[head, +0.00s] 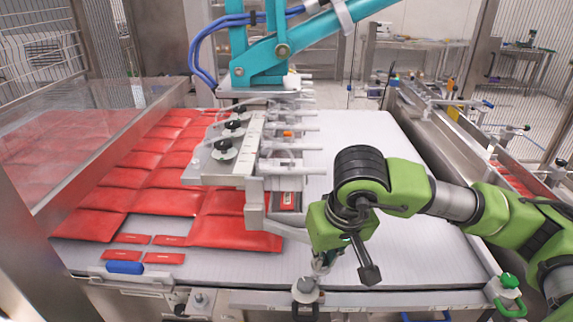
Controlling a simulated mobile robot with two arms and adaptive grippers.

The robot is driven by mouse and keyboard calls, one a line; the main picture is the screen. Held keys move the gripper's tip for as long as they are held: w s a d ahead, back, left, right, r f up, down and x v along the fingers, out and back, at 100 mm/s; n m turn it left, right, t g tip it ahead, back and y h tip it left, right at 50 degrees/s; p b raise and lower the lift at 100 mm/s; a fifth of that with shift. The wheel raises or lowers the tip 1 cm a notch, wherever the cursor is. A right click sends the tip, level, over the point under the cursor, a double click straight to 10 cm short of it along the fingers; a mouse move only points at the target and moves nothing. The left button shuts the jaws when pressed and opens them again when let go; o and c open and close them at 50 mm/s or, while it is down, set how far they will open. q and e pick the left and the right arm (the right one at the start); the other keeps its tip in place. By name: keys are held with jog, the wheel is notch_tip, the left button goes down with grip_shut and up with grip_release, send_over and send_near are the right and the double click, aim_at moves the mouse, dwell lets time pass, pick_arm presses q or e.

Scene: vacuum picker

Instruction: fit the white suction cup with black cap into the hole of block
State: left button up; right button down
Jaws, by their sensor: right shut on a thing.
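The right gripper (321,267) points down over the front edge of the conveyor table. It is shut on a small pale, rounded piece with a dark part (306,288), which looks like the white suction cup with black cap. Its details are too small to make out. The metal block (207,172) hangs on the picker head, left of and beyond the gripper. I cannot clearly make out the empty hole. The held piece is apart from the block. My left gripper is not in view.
Red packs (168,201) cover the left of the white table (370,150); small red packets lie at its front. The teal picker arm (300,36) with blue hoses hangs above the middle. A clear guard stands left, a rail conveyor (455,135) right. The table's right side is bare.

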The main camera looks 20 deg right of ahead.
jog(key=shift+s+d+f, duration=0.1)
jog(key=shift+f, duration=0.25)
